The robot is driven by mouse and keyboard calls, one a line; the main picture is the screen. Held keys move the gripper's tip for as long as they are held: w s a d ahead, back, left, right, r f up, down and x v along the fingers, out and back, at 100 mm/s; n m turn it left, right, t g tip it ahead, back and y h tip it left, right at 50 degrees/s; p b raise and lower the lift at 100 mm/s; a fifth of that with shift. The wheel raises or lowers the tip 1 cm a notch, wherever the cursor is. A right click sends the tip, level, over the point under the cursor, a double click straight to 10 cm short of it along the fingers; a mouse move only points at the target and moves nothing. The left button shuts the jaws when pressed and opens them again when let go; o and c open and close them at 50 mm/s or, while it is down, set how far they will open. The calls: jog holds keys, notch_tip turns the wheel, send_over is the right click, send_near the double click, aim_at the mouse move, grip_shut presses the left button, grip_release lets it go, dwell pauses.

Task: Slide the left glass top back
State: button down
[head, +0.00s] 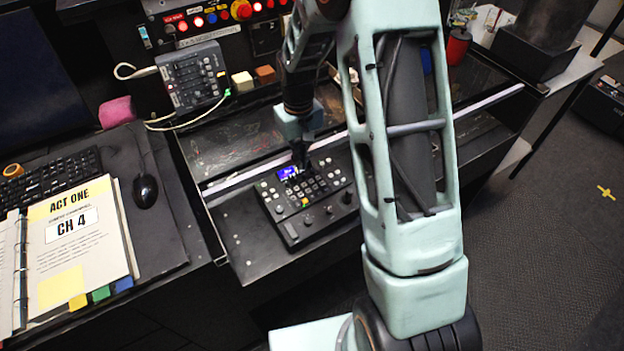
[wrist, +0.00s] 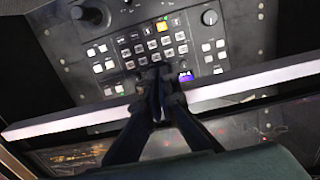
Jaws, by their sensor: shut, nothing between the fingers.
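The left glass top (head: 235,140) is a dark see-through pane with faint coloured marks beneath it, left of my arm in the head view. A pale bar (head: 238,181) runs along its front edge. In the wrist view the same bar (wrist: 70,122) crosses behind my fingers, with the glass (wrist: 262,122) below it. My gripper (head: 300,163) is shut and empty. Its fingertips (wrist: 158,82) point down over the keypad console, by the bar. I cannot tell whether they touch anything.
The keypad console (head: 318,210) with a small blue display lies in front of the bar. A grey mixer (head: 190,77) with cables stands behind the glass. An open binder (head: 75,240) and a mouse (head: 145,191) are at left. My arm hides the middle of the desk.

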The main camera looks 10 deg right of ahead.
aim_at(273, 124)
jog(key=shift+w+a, duration=0.35)
jog(key=shift+w, duration=0.75)
jog(key=shift+w+a, duration=0.35)
jog(key=shift+w, duration=0.7)
jog(key=shift+w+a, duration=0.35)
jog(key=shift+w, duration=0.85)
jog(key=shift+w+a+p, duration=0.15)
jog(key=shift+w+a, duration=0.3)
jog(key=shift+w, duration=0.95)
jog(key=shift+w+a+p, duration=0.2)
jog(key=shift+w+a, duration=0.3)
jog(key=shift+w, duration=0.85)
jog(key=shift+w+a+p, duration=0.15)
jog(key=shift+w+a, duration=0.3)
jog(key=shift+w, duration=0.95)
jog(key=shift+w+a, duration=0.25)
jog(key=shift+w, duration=0.55)
jog(key=shift+w+a, duration=0.25)
jog(key=shift+w, duration=0.55)
jog(key=shift+s+d, duration=0.2)
jog(key=shift+s, duration=0.45)
jog(key=shift+s+d, duration=0.2)
jog(key=shift+s, duration=0.4)
jog(key=shift+r+p, duration=2.4)
jog(key=shift+r, duration=2.15)
